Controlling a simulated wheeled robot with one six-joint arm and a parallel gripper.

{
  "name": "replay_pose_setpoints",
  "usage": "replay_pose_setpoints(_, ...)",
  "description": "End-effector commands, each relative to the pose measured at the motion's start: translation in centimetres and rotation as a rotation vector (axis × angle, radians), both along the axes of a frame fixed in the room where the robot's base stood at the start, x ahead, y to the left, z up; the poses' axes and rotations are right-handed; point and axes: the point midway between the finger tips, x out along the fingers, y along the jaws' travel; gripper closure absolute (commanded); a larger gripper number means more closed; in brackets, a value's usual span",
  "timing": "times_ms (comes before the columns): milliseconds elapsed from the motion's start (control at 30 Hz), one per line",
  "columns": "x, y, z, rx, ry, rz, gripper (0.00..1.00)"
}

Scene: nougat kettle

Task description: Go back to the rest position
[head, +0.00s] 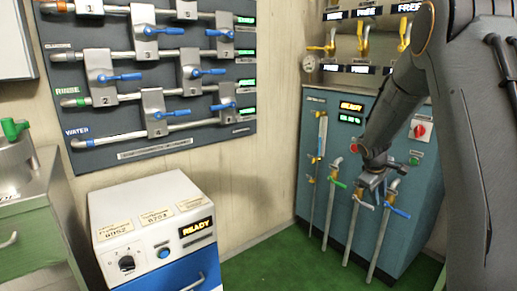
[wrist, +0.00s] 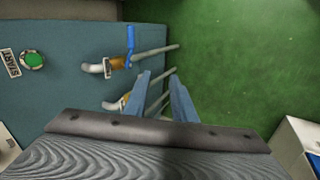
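My gripper (head: 374,183) is in front of the blue-grey cabinet (head: 322,133) on the right in the head view, close to the row of taps. The wrist view shows its two blue-grey fingers (wrist: 160,76) apart with a gap between them and nothing visibly held. The tap with the white handle (head: 362,202) is just below and beside the gripper; I cannot tell whether they touch. The tap with the blue handle (head: 397,210) is to its right and also shows ahead of the fingers in the wrist view (wrist: 130,45). Part of another tap (wrist: 115,105) is hidden behind the left finger.
A tap with a green handle (head: 338,183) is left of the gripper. A white and blue READY box (head: 150,215) stands at front left. A valve panel (head: 150,75) hangs on the wall, and a green cabinet (head: 35,240) is far left. Green floor (head: 270,262) is clear between them.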

Motion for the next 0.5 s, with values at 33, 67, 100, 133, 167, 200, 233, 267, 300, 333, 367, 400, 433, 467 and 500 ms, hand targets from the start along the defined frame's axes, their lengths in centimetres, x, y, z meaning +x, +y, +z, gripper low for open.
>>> replay_pose_setpoints(33, -1.2, 2.8, 1.7, 0.023, -0.002, -0.009, 0.76)
replay_pose_setpoints(67, -2.0, 4.4, 2.4, 0.039, 0.0, -0.018, 0.76)
replay_pose_setpoints(100, -3.1, 6.4, 3.2, 0.059, 0.003, -0.029, 0.76)
replay_pose_setpoints(133, -4.1, 7.9, 3.9, 0.076, 0.005, -0.04, 0.76)
replay_pose_setpoints(167, -5.1, 9.4, 4.5, 0.092, 0.008, -0.048, 0.76)
replay_pose_setpoints(200, -6.5, 11.3, 5.2, 0.114, 0.014, -0.061, 0.76)
replay_pose_setpoints(233, -7.6, 12.7, 5.8, 0.129, 0.019, -0.068, 0.76)
replay_pose_setpoints(267, -8.7, 14.1, 6.3, 0.145, 0.023, -0.076, 0.76)
replay_pose_setpoints(300, -10.3, 15.8, 6.9, 0.167, 0.031, -0.088, 0.76)
replay_pose_setpoints(333, -11.6, 17.1, 7.3, 0.184, 0.036, -0.096, 0.76)
replay_pose_setpoints(367, -12.9, 18.4, 7.7, 0.2, 0.043, -0.104, 0.76)
replay_pose_setpoints(400, -14.6, 20.0, 8.2, 0.221, 0.052, -0.114, 0.76)
replay_pose_setpoints(433, -16.0, 21.2, 8.6, 0.237, 0.06, -0.122, 0.76)
replay_pose_setpoints(467, -17.4, 22.3, 8.9, 0.253, 0.067, -0.129, 0.76)
replay_pose_setpoints(500, -19.3, 23.8, 9.2, 0.274, 0.079, -0.138, 0.76)
